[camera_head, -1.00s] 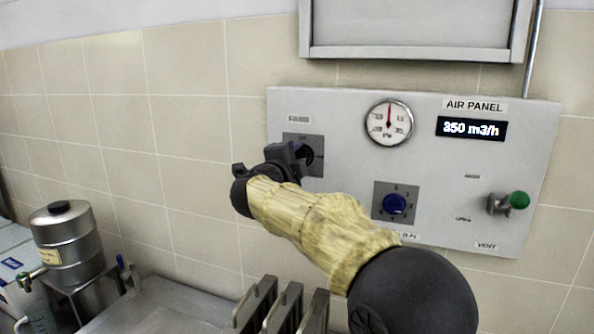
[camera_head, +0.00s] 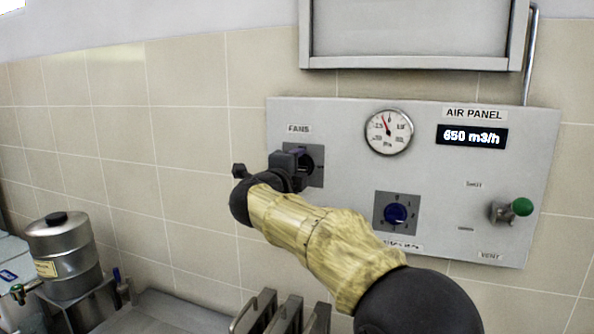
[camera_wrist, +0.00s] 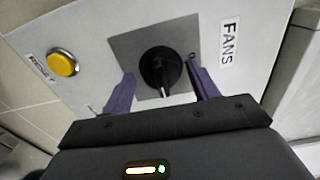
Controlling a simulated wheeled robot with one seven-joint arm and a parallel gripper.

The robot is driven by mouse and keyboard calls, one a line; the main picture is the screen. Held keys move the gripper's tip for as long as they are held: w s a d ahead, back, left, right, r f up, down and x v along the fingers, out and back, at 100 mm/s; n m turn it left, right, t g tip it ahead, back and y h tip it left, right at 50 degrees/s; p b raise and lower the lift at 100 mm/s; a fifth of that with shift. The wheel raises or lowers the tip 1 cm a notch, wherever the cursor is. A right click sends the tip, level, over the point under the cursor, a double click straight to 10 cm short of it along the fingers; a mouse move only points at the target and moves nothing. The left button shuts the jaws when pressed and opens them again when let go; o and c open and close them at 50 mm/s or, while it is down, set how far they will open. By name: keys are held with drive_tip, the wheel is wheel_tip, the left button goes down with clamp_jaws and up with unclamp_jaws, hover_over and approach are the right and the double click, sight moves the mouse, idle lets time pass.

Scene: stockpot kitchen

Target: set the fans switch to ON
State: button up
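The fans switch is a black rotary knob (camera_wrist: 160,70) on a dark grey square plate under the FANS label (camera_wrist: 229,42) in the wrist view. Its pale pointer line points toward the bottom of that view. In the head view the switch plate (camera_head: 316,168) is at the left of the air panel (camera_head: 430,118), partly hidden by my gripper (camera_head: 300,164). My gripper also shows in the wrist view (camera_wrist: 161,88), with its two purple fingers apart on either side of the knob. I see gaps between the fingers and the knob. The ON mark is not readable.
The panel has a blue dial (camera_head: 396,213), a round gauge (camera_head: 389,131), a display (camera_head: 472,136) reading 650 m3/h and a green-tipped vent lever (camera_head: 521,206). A yellow button (camera_wrist: 63,62) is beside the switch plate. Metal handles (camera_head: 268,312) stand below my arm.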

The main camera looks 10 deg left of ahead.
drive_tip(key=shift+s, duration=0.1)
drive_tip(key=s+a+b, duration=0.2)
drive_tip(key=s+b, duration=0.3)
drive_tip(key=s, duration=1.2)
drive_tip(key=shift+a, duration=0.2)
